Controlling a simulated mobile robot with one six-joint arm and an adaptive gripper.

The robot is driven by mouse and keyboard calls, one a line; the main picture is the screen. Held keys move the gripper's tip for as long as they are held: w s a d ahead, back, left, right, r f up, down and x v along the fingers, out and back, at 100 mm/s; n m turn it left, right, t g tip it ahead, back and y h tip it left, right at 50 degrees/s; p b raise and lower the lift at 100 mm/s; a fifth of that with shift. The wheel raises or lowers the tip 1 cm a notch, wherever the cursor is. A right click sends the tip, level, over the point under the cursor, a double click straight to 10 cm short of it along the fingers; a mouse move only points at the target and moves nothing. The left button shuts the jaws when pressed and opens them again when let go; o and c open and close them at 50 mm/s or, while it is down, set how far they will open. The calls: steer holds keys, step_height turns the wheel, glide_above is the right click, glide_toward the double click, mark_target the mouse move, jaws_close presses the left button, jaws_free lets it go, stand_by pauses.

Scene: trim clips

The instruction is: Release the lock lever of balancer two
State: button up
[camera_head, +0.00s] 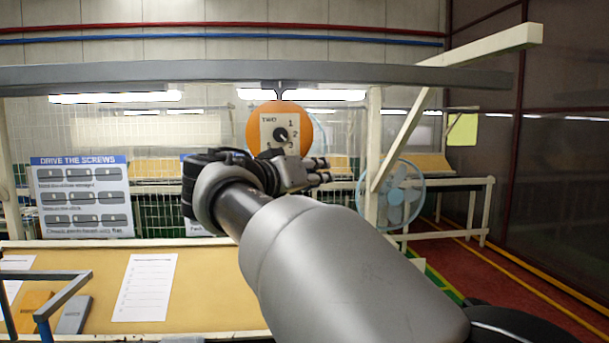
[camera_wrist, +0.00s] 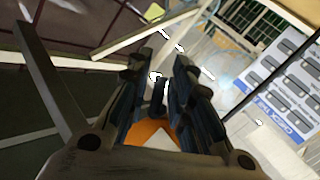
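Balancer two is an orange round housing (camera_head: 256,116) hanging under the grey overhead beam in the head view. My gripper (camera_head: 319,171) is just below and right of the plate, in front of the housing in the picture, fingers pointing right. In the wrist view my gripper (camera_wrist: 160,62) has its fingers apart. The orange housing (camera_wrist: 145,131) shows low between them. A small dark piece (camera_wrist: 159,96) shows in the gap; I cannot tell if it is the lock lever.
A grey beam (camera_head: 200,74) runs above, with a pale post (camera_head: 373,160) to the right. A workbench (camera_head: 205,290) below holds a paper sheet (camera_head: 146,287). A screw-driving board (camera_head: 82,197) stands at left. A blue fan (camera_head: 392,196) is behind the post.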

steer(key=shift+o, duration=0.5)
steer(key=shift+a, duration=0.1)
steer(key=v, duration=1.2)
steer(key=shift+w, duration=0.1)
